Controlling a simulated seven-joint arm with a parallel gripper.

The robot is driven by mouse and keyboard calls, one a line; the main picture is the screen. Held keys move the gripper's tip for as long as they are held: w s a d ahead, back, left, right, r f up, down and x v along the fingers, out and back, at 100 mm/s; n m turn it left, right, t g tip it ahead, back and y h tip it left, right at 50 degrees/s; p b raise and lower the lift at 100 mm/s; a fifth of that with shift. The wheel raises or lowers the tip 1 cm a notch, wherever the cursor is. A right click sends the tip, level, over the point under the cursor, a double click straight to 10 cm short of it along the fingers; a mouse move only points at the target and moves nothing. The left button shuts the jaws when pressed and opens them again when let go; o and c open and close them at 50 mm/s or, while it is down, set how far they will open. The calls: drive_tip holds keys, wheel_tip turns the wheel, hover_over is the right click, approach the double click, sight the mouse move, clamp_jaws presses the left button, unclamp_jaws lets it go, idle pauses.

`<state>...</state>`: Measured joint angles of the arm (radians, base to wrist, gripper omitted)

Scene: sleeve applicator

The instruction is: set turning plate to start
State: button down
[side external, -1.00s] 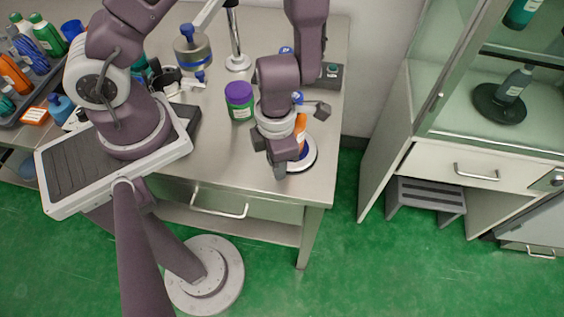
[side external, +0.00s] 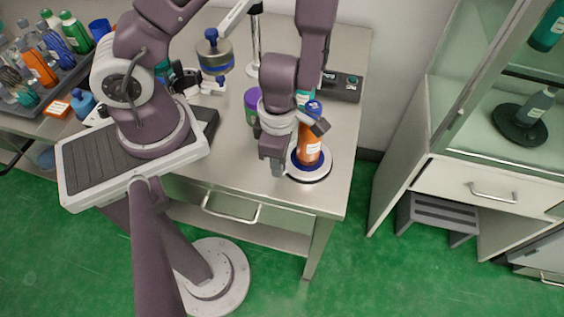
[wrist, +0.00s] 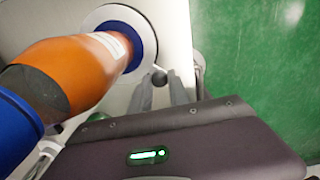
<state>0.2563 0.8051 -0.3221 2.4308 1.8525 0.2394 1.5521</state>
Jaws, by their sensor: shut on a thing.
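The turning plate (side external: 318,176) is a round disc with a pale rim and a dark blue ring, near the table's front right corner. It also shows in the wrist view (wrist: 150,30). An orange bottle (side external: 308,146) with a blue cap stands on it and fills the left of the wrist view (wrist: 75,75). My gripper (side external: 277,170) points down at the plate's left edge. In the wrist view its two fingers (wrist: 160,84) are closed around a small dark knob (wrist: 159,76) beside the rim. The fingertips are partly hidden in the side view.
A purple-capped jar (side external: 252,105) stands left of my wrist. A control box (side external: 342,86) is behind the plate. A metal post (side external: 255,40) and a blue-and-steel hanging part (side external: 214,55) stand further back. A glass cabinet (side external: 480,130) is at the right, across a floor gap.

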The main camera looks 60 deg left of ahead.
drive_tip(key=shift+w+a+m, duration=0.15)
drive_tip(key=shift+a+m, duration=0.8)
drive_tip(key=shift+m, duration=0.55)
drive_tip(key=shift+w+a+m, duration=0.2)
drive_tip(key=shift+a+m, duration=0.45)
drive_tip(key=shift+m, duration=0.35)
drive_tip(key=shift+w+a+m, duration=0.1)
drive_tip(key=shift+a+m, duration=0.1)
drive_tip(key=shift+m, duration=0.1)
drive_tip(key=c, duration=1.2)
unclamp_jaws()
drive_tip(key=shift+c, duration=0.2)
drive_tip(key=shift+r, duration=0.1)
wheel_tip(320, 180, up, 7)
